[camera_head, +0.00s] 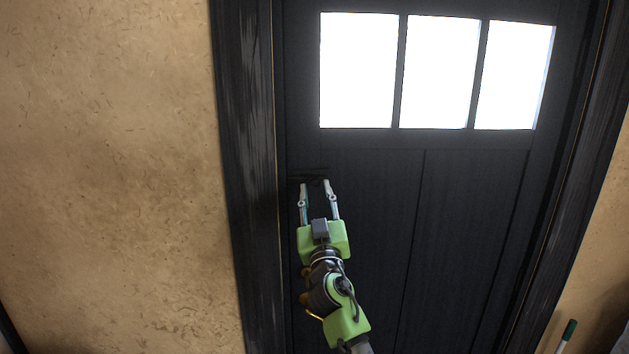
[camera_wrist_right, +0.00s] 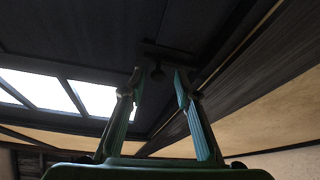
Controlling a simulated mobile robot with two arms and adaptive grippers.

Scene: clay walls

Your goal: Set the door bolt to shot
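The dark door bolt (camera_head: 308,177) is on the black door (camera_head: 470,200), near its left edge in the head view, just below the window panes. The wrist view shows the bolt as a dark bar (camera_wrist_right: 168,49) with a small knob (camera_wrist_right: 157,72). My right gripper (camera_head: 315,185) is up at the bolt with its fingers apart. In the wrist view the right gripper (camera_wrist_right: 159,76) has one fingertip on each side of the knob; whether they touch it I cannot tell. The bolt is too dark to read its position. My left gripper is not in view.
A dark frame (camera_head: 248,150) borders the door, with clay wall (camera_head: 110,170) to its left. A brass handle (camera_head: 305,271) shows below the bolt, partly behind my right arm.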

